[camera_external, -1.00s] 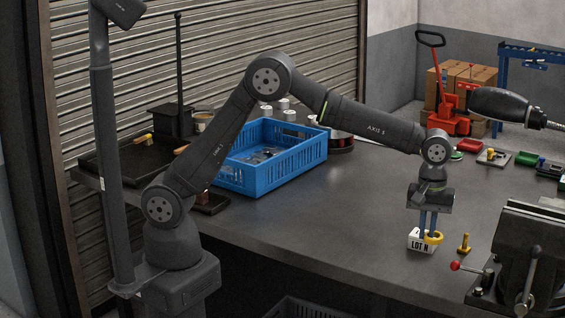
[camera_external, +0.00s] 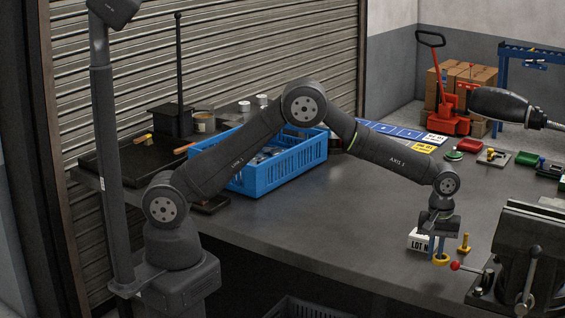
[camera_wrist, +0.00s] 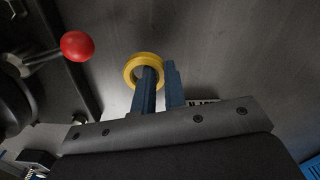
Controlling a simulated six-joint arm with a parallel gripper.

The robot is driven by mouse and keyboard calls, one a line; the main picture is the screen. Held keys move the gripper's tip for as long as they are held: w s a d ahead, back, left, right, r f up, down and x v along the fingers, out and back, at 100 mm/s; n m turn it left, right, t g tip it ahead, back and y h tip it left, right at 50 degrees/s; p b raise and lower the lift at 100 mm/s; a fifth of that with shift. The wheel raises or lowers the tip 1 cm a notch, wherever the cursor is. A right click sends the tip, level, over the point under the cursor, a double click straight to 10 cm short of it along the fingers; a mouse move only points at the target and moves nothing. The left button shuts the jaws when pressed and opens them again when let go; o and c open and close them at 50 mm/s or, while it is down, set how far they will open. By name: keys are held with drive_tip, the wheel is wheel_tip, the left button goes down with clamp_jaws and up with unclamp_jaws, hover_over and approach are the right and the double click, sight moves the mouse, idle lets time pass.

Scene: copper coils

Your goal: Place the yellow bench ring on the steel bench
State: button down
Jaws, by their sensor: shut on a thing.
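The yellow ring (camera_external: 441,262) is at the fingertips of my gripper (camera_external: 437,250), near the front edge of the steel bench (camera_external: 340,215). In the wrist view, the ring (camera_wrist: 130,75) has one blue finger through its hole and the other finger outside it on the right. My gripper (camera_wrist: 160,82) is shut on the ring's wall. The ring is low over the bench; I cannot tell whether it touches the surface.
A white LOT sign (camera_external: 417,240) stands just behind my gripper, and a yellow peg (camera_external: 464,243) stands to its right. The vise (camera_external: 525,255) with a red-knobbed handle (camera_external: 455,266) is close on the right. A blue crate (camera_external: 275,172) stands at the back left. The middle bench is clear.

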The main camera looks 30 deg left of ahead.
sight(434, 254)
drive_tip(key=shift+w+f, duration=0.15)
drive_tip(key=shift+w, duration=0.05)
drive_tip(key=shift+f, duration=1.9)
drive_tip(key=shift+f, duration=0.2)
drive_tip(key=c, duration=1.5)
unclamp_jaws()
drive_tip(key=shift+r, duration=0.1)
wheel_tip(434, 254, up, 12)
drive_tip(key=shift+r, duration=0.1)
